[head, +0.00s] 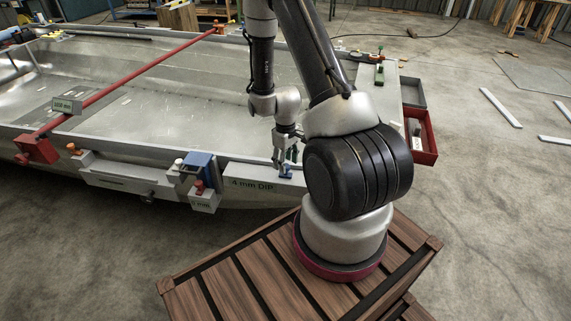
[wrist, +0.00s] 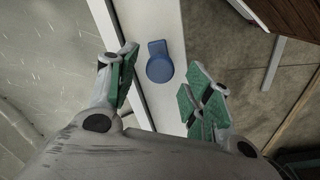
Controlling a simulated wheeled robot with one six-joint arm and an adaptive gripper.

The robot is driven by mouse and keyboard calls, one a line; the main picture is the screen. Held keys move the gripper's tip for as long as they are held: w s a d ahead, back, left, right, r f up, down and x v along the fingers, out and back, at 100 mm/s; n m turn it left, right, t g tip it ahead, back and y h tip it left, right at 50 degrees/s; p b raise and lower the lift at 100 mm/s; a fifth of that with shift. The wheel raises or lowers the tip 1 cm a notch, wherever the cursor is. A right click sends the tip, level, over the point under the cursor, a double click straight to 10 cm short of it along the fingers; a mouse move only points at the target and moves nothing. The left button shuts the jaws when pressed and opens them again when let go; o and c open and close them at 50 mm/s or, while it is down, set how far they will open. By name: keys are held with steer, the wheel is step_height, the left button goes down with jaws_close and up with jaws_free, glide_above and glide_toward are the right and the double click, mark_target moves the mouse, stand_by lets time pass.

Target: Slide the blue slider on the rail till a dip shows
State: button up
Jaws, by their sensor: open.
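A small blue piece, round with a short tab, lies on a pale strip (wrist: 157,22) in the wrist view (wrist: 159,68). In the head view the blue piece (head: 286,172) is at the hull's front edge, beside a plate (head: 251,184) marked "4 mm DIP". My gripper (head: 284,153) is open just above it, pointing down. In the wrist view its green-padded fingers (wrist: 165,76) stand either side of the blue piece, apart from it. A larger blue block (head: 198,161) sits farther left on the front edge.
The grey metal hull (head: 200,105) fills the left and middle. A red block (head: 37,149) stands at its left front corner. A red open bin (head: 424,137) is right of my arm. Pale strips (head: 500,107) lie on the floor at right.

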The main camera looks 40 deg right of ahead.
step_height(320, 180, up, 10)
steer(key=shift+r, duration=0.25)
stand_by(1.7)
steer(key=s+a+m+g, duration=0.1)
steer(key=s+m+g, duration=0.1)
steer(key=s, duration=0.4)
steer(key=s+a+r+t, duration=0.2)
steer(key=s+r, duration=0.2)
steer(key=r, duration=0.6)
steer(key=s+a+r+t, duration=0.2)
steer(key=s+r, duration=0.3)
steer(key=r, duration=0.6)
steer(key=s+a+r+m+t, duration=0.1)
steer(key=s+r, duration=0.4)
steer(key=r, duration=0.5)
steer(key=a+t, duration=0.1)
steer(key=a, duration=0.1)
steer(key=shift+a+r, duration=0.25)
steer(key=shift+a, duration=0.1)
